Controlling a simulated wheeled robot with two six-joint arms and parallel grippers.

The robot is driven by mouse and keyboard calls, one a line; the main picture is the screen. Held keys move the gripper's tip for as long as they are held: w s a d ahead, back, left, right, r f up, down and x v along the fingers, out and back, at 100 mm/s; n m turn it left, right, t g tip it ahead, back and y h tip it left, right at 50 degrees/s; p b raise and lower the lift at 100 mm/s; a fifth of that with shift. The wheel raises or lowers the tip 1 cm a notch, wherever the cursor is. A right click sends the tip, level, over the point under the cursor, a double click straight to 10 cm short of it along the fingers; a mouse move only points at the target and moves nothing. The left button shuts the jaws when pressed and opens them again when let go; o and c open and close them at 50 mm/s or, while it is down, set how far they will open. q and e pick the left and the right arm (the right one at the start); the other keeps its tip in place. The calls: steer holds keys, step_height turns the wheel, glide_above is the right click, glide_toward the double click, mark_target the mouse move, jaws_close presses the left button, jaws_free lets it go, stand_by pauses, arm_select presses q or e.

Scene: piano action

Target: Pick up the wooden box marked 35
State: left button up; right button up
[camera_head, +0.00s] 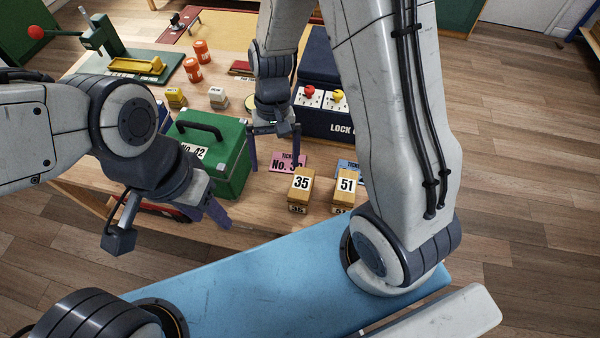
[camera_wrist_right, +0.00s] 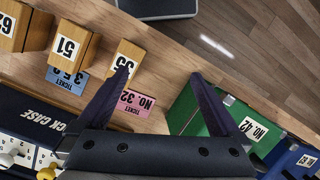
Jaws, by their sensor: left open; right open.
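The wooden box marked 35 (camera_head: 300,184) stands on the bench near its front edge, just in front of a pink ticket (camera_head: 287,162). In the right wrist view the box (camera_wrist_right: 128,54) sits at the left finger's tip, which partly covers its label. My right gripper (camera_head: 274,160) is open and empty, behind and to the left of the box in the head view; its fingers (camera_wrist_right: 159,80) point down toward the bench. I cannot tell whether the finger touches the box. My left gripper (camera_head: 168,230) is open and empty at the front left, away from the box.
A wooden box marked 51 (camera_head: 346,185) stands close to the right of box 35, with a blue ticket (camera_head: 348,166) behind. A green case marked 42 (camera_head: 232,165) stands to the left. A dark lock case (camera_head: 318,124) is behind. Another numbered box (camera_wrist_right: 14,28) shows in the wrist view.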

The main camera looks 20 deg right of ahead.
mark_target(301, 178)
steer(key=d+f+m, duration=0.1)
steer(key=d+f, duration=0.1)
steer(key=f, duration=0.1)
steer(key=w+d+f+m, duration=0.1)
steer(key=d+f+m, duration=0.1)
steer(key=w+d+f+m+g+y+p, duration=0.1)
steer(key=d+f, duration=0.2)
steer(key=shift+f+m, duration=0.35)
steer(key=shift+m, duration=0.05)
steer(key=p+x, duration=0.1)
steer(key=x, duration=0.4)
steer(key=shift+d+f, duration=0.15)
steer(key=shift+f, duration=0.1)
steer(key=p+x, duration=0.1)
steer(key=x, duration=0.4)
steer(key=shift+s+d+p, duration=0.15)
steer(key=shift+s+p, duration=0.15)
steer(key=shift+p, duration=0.1)
steer(key=shift+f, duration=0.3)
steer(key=shift+c, duration=0.3)
jaws_close()
